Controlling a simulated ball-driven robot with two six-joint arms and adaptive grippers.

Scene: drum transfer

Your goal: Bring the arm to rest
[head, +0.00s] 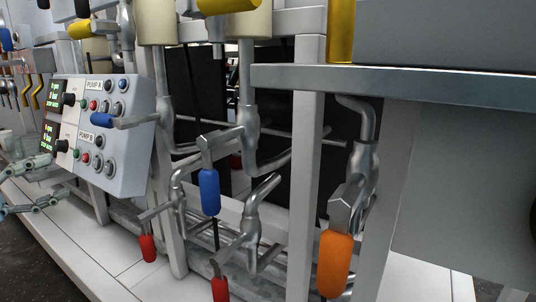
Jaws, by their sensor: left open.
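My left gripper (56,180) shows at the left edge, low in the view, in front of the white floor ledge. Its jointed fingers are open, with a gap between the upper and lower one, and I see nothing between them. It is left of and below the control panel (105,130), which carries labels PUMP A and PUMP B, and looks apart from it. Most of the left arm is outside the picture. My right gripper is not in view.
Pipes with a blue valve handle (209,192), an orange handle (335,264) and red handles (148,248) fill the middle. A grey metal shelf (400,82) juts in at the right. The white ledge (75,240) is clear at lower left.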

